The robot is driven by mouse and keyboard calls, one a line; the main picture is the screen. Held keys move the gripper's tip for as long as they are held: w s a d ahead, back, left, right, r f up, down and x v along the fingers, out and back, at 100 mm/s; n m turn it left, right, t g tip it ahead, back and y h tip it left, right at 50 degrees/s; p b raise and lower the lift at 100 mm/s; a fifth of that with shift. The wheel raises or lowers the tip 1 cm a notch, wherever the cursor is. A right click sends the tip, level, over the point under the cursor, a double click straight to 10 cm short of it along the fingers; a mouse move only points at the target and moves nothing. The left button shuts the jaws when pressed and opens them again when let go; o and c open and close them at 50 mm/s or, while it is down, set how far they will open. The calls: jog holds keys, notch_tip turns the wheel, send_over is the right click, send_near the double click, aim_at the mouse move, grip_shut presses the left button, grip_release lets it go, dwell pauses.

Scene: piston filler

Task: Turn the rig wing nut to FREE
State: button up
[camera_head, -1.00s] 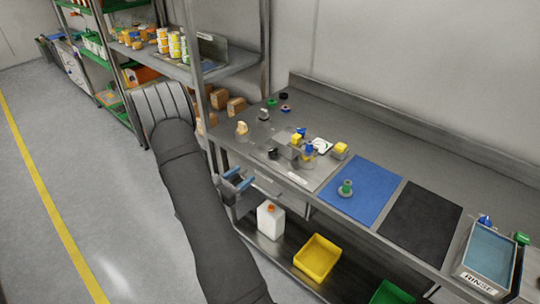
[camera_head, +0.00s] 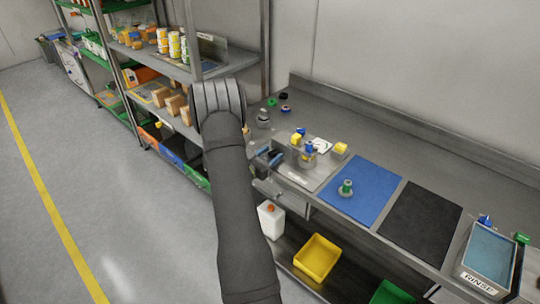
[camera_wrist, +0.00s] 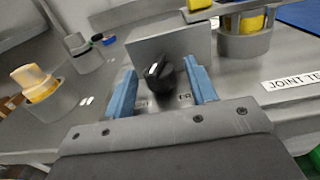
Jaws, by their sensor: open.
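The wing nut, a black knob with a white mark (camera_wrist: 157,76), sits in front of an upright grey plate (camera_wrist: 170,42) of the rig in the wrist view. Small partly hidden labels (camera_wrist: 184,98) lie below it; I cannot read them fully. My gripper (camera_wrist: 161,70) is open, with one blue finger on each side of the knob. Contact with the knob does not show. In the head view my gripper (camera_head: 270,157) is at the rig's left end, and the knob cannot be made out there.
A yellow-topped part in a grey cup (camera_wrist: 244,38) stands right of the plate. A cream-capped piece on a grey base (camera_wrist: 40,85) stands left. A blue mat (camera_head: 362,190) and a black mat (camera_head: 420,222) lie farther right on the bench. A shelf post rises behind my arm.

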jog(key=shift+c, duration=0.4)
jog(key=c, duration=0.9)
jog(key=shift+s+d+n+t+y, duration=0.1)
jog(key=shift+d+n+t+y, duration=0.05)
jog(key=shift+n+t+y, duration=1.25)
jog(key=shift+n+y, duration=0.1)
jog(key=shift+y, duration=0.4)
jog(key=o, duration=1)
jog(key=shift+s, duration=0.1)
